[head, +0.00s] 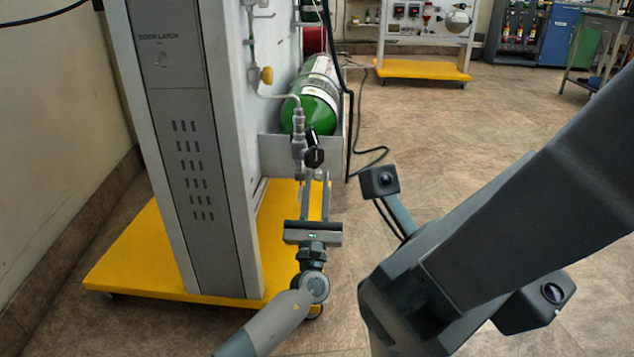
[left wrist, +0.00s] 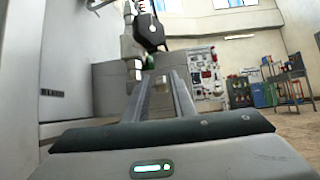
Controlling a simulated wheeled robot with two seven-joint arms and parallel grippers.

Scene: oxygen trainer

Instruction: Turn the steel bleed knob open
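A steel valve fitting (head: 299,125) stands at the end of a thin pipe, on the near side of the trainer panel. A black knob (head: 314,157) sits on it; the knob also shows in the left wrist view (left wrist: 150,32), above the fingers. I cannot clearly make out a separate steel bleed knob; small steel parts below the black knob are partly hidden by my fingers. My left gripper (head: 316,178) is open, its two fingers apart and pointing at the fitting from just below. No grip on anything shows. My right gripper is out of view.
A green cylinder (head: 316,95) lies behind the fitting. The grey cabinet (head: 185,150) stands on a yellow wheeled base (head: 140,265) to the left. My right arm fills the right foreground. Open floor (head: 440,130) lies to the right of the trainer.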

